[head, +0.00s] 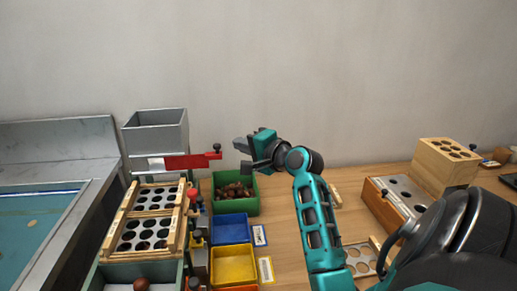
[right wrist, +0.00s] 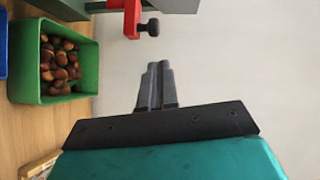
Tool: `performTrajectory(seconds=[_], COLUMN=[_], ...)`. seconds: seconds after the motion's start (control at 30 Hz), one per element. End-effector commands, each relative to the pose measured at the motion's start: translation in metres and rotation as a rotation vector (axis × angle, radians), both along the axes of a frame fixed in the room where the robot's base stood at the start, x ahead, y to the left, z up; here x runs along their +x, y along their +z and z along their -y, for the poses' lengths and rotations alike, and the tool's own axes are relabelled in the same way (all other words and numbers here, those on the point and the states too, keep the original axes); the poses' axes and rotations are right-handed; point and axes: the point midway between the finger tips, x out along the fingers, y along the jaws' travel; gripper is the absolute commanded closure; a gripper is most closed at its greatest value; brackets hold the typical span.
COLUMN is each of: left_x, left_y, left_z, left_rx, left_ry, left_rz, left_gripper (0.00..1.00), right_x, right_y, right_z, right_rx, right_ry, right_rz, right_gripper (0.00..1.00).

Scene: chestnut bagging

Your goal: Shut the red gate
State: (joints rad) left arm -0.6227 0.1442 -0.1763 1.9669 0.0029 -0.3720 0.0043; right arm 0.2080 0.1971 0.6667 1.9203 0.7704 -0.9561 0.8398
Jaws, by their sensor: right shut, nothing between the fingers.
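The red gate (head: 190,161) is a flat red slide under the grey hopper (head: 157,130) in the head view. It sticks out past the hopper's right side and has a black knob (head: 217,148) at its right end. In the right wrist view the gate's red end (right wrist: 131,17) and its knob (right wrist: 152,28) show at the top. My right gripper (head: 238,144) is shut and empty, just right of the knob and apart from it. Its fingers (right wrist: 158,70) lie together in the wrist view, below the knob. My left gripper is not in view.
A green bin (head: 234,206) of chestnuts stands below my right gripper. Blue (head: 230,228) and yellow (head: 233,265) bins stand in front of it. Wooden racks with round holes (head: 158,198) stand below the hopper. A wooden block (head: 447,163) stands at the right.

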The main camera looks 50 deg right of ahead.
Motion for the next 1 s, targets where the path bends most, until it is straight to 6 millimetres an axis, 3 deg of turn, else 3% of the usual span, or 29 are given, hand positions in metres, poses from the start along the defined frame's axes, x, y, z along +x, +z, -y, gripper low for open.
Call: performTrajectory(seconds=[0.23, 0.67, 1.0], left_x=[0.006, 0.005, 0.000], left_y=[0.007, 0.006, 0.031], left_z=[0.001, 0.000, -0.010], left_rx=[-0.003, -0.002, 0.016], left_ry=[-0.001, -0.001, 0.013], left_rz=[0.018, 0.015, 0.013], left_gripper=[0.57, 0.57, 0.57], right_x=[0.019, 0.022, 0.051], right_y=[-0.006, -0.006, -0.002], right_z=[-0.018, -0.021, -0.056], right_rx=[0.003, 0.002, 0.006], right_ry=[0.001, 0.002, 0.003], right_rz=[0.000, -0.001, -0.003], right_gripper=[1.00, 1.00, 1.00])
